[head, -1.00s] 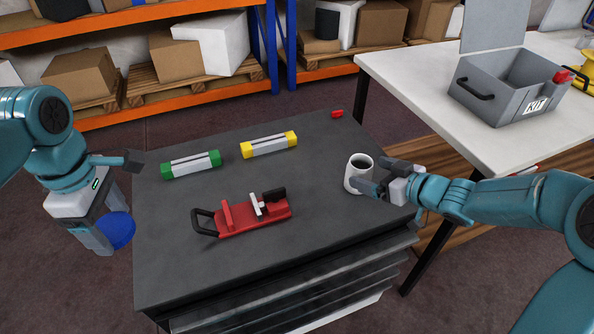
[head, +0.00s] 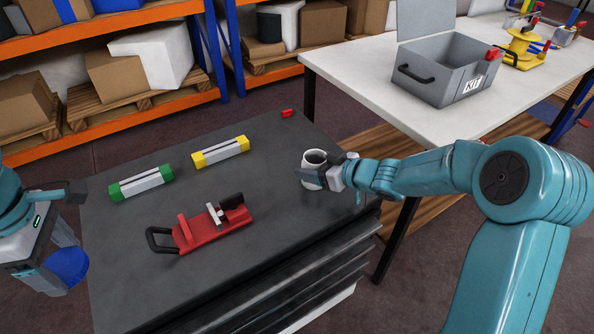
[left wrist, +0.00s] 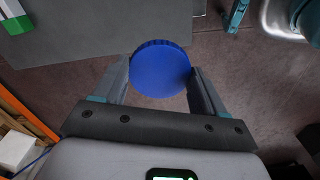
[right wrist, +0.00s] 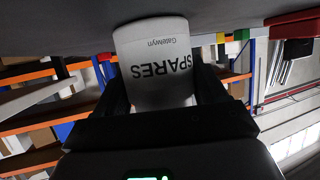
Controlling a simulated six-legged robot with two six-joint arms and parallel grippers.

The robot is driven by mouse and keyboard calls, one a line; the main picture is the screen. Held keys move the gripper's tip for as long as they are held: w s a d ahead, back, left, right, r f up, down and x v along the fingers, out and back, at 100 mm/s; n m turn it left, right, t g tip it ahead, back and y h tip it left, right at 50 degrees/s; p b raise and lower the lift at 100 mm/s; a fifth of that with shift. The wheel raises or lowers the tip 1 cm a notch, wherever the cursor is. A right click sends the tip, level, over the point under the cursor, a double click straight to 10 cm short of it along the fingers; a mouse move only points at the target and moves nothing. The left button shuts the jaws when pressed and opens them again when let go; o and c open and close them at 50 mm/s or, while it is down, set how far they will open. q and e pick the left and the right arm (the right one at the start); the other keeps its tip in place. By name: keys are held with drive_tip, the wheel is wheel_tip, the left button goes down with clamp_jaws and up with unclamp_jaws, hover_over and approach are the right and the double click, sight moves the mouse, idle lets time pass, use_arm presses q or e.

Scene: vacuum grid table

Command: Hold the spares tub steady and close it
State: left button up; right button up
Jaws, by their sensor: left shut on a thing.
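The spares tub (head: 312,182) is a white cup-like tub standing upright and open on the dark cabinet top, near its right edge. The right wrist view shows its SPARES lettering on the tub wall (right wrist: 155,85). My right gripper (head: 325,172) has its fingers on either side of the tub; I cannot tell whether both touch it. My left gripper (left wrist: 160,80) is shut on a round blue lid (left wrist: 160,68), held by its edges. In the head view the lid (head: 68,266) hangs off the cabinet's left side, low and partly hidden by the gripper.
On the cabinet top (head: 270,215) lie a red clamp-like tool (head: 210,232), a green-ended bar (head: 141,182), a yellow-ended bar (head: 220,151) and a small red block (head: 288,113). A grey KIT box (head: 440,85) stands open on the white table (head: 370,75).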

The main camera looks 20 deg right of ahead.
drive_tip(key=c, duration=0.4)
drive_tip(key=shift+r, duration=0.1)
use_arm(q)
wheel_tip(320, 180, up, 10)
drive_tip(key=p, duration=1)
drive_tip(key=shift+r, duration=0.25)
use_arm(e)
wheel_tip(320, 180, up, 20)
drive_tip(key=shift+f, duration=0.1)
drive_tip(key=o, duration=0.4)
drive_tip(key=c, duration=0.8)
drive_tip(key=shift+c, duration=0.2)
